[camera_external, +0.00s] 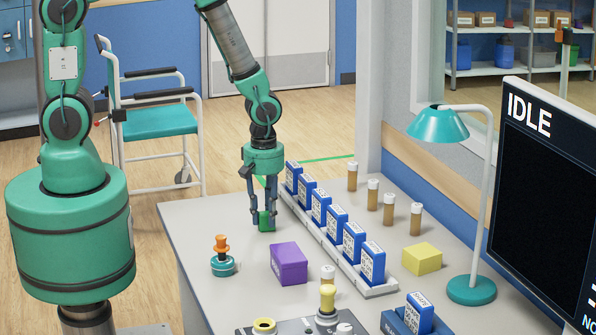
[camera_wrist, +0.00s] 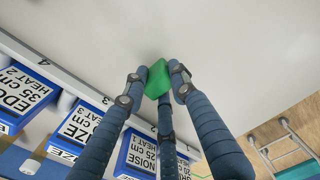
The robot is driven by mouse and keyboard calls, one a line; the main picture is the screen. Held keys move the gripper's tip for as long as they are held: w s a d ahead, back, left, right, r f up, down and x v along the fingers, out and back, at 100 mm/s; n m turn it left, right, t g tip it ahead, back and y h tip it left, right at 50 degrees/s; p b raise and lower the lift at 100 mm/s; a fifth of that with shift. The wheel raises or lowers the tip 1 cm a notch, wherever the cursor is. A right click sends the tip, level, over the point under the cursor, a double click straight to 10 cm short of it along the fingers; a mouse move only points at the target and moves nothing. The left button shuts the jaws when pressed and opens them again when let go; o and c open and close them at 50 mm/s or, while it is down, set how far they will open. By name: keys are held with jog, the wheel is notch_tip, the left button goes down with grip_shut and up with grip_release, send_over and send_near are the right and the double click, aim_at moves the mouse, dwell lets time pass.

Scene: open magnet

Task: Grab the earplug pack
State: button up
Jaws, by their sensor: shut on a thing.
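A small green pack (camera_external: 266,222), which I take to be the earplug pack, is between the fingers of my gripper (camera_external: 264,212) near the left end of the desk. In the wrist view the green pack (camera_wrist: 158,78) sits between the fingertips of my gripper (camera_wrist: 157,82), with fingers touching it on several sides. My gripper points down and is shut on the pack. In the external view the pack is at or just above the desk top; I cannot tell whether it touches.
A white rack (camera_external: 345,263) of blue labelled boxes stands close right of my gripper. A purple box (camera_external: 289,264), an orange-topped teal object (camera_external: 222,257), a yellow box (camera_external: 422,259), brown vials (camera_external: 388,208) and a teal lamp (camera_external: 471,290) stand on the desk (camera_external: 195,222).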

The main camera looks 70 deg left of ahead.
aim_at(265, 213)
jog(key=shift+r, duration=0.2)
jog(key=shift+r, duration=0.6)
notch_tip(265, 213, up, 2)
jog(key=shift+r+p, duration=0.15)
jog(key=shift+p, duration=0.5)
jog(key=s, duration=0.5)
jog(key=s+a+p, duration=0.1)
jog(key=s, duration=0.4)
jog(key=s+r+p, duration=0.1)
jog(key=s, duration=0.5)
jog(key=shift+a+r, duration=0.1)
jog(key=shift+a, duration=0.3)
jog(key=shift+w+d, duration=0.1)
